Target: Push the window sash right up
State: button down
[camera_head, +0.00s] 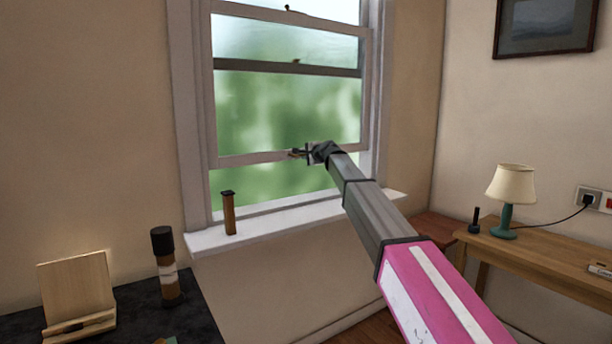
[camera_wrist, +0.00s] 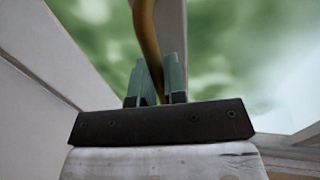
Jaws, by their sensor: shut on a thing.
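The window sash (camera_head: 245,159) is partly raised, its pale bottom rail above the sill with an open gap showing green beneath it. My gripper (camera_head: 303,153) is at this bottom rail, right of its middle, reaching in from the lower right. The handle's lower end is hidden between the fingers. In the head view the gripper covers the handle.
A brown post with a dark top (camera_head: 229,213) stands on the white sill (camera_head: 260,226). A dark-capped bottle (camera_head: 166,265) and a wooden stand (camera_head: 75,290) are at lower left. A lamp (camera_head: 511,190) stands on the wooden desk (camera_head: 540,245) at right.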

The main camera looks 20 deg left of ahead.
notch_tip(320, 180, up, 6)
jog(key=shift+r, duration=0.2)
jog(key=c, duration=1.5)
grip_release()
jog(key=shift+o, duration=0.2)
jog(key=v, duration=1)
jog(key=shift+s+d, duration=0.3)
